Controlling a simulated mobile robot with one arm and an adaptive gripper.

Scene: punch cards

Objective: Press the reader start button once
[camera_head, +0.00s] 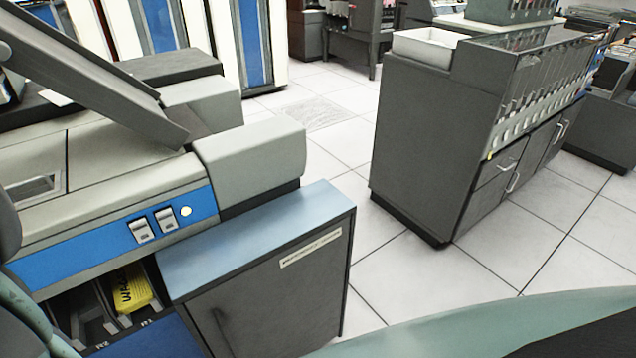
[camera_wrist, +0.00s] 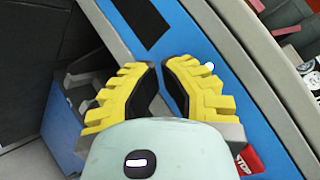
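My gripper (camera_wrist: 160,66) shows in the wrist view over a blue panel (camera_wrist: 190,35). Its yellow, black-padded fingers are partly open, with a narrow strip of blue showing between them and nothing held. A red key marked STOP (camera_wrist: 247,160) lies to the lower right, beside my gripper's body. I see no label marking a start button; part of the panel is hidden behind my gripper. In the head view a grey machine (camera_head: 110,205) has a blue front strip with two pale switches (camera_head: 154,224) and a small white light (camera_head: 186,211). My gripper's fingers do not show there.
A dark cabinet (camera_head: 258,295) with a blue-grey top stands beside the machine. A yellow labelled object (camera_head: 131,287) sits in a slot below the blue strip. A large grey sorter-like cabinet (camera_head: 420,130) stands at right. Tiled floor between them is clear.

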